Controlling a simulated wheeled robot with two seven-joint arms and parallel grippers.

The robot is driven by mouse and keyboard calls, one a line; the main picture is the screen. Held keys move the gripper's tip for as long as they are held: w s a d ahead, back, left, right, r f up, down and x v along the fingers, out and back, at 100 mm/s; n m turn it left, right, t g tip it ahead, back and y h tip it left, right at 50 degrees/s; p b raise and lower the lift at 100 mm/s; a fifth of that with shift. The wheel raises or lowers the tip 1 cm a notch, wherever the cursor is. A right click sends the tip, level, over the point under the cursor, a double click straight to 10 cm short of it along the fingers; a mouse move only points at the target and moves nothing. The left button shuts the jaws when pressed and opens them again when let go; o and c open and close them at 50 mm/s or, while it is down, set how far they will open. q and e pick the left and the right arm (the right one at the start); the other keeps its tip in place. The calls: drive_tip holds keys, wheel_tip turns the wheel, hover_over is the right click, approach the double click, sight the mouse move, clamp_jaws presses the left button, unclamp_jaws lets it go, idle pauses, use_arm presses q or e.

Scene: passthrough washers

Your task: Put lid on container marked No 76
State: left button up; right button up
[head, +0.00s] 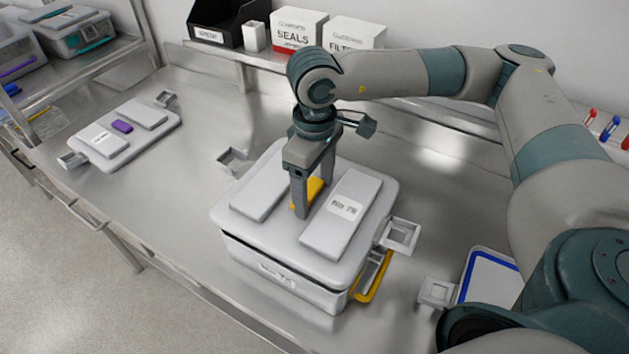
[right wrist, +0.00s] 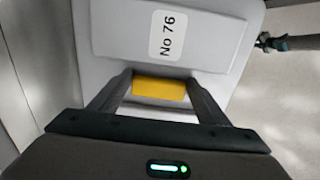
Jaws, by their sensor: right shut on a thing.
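A grey lid marked No 76 (head: 347,207) lies over a grey container (head: 285,283) in the head view; the lid's label also shows in the right wrist view (right wrist: 168,36). A dark gap shows between lid and container along the front left, so I cannot tell if the lid is fully seated. The container's front label is small and partly readable. A yellow frame (head: 374,278) sticks out at its right side. My right gripper (head: 308,205) points down at the lid's middle, shut on its yellow grip (right wrist: 158,88). My left gripper is not in view.
Another grey lid with a purple grip (head: 122,127) lies at the left of the steel table. Lidded boxes (head: 75,32) stand on a rack at the far left. SEALS (head: 297,30) and FILTER (head: 357,33) boxes stand behind. A blue-edged tray (head: 492,279) lies right.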

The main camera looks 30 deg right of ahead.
sight(315, 200)
drive_tip(key=shift+f, duration=1.05)
drive_tip(key=shift+b, duration=0.85)
drive_tip(key=shift+f+b, duration=1.55)
drive_tip(key=shift+b, duration=0.8)
idle(1.9)
idle(0.4)
drive_tip(key=o, duration=2)
drive_tip(key=shift+r, duration=0.1)
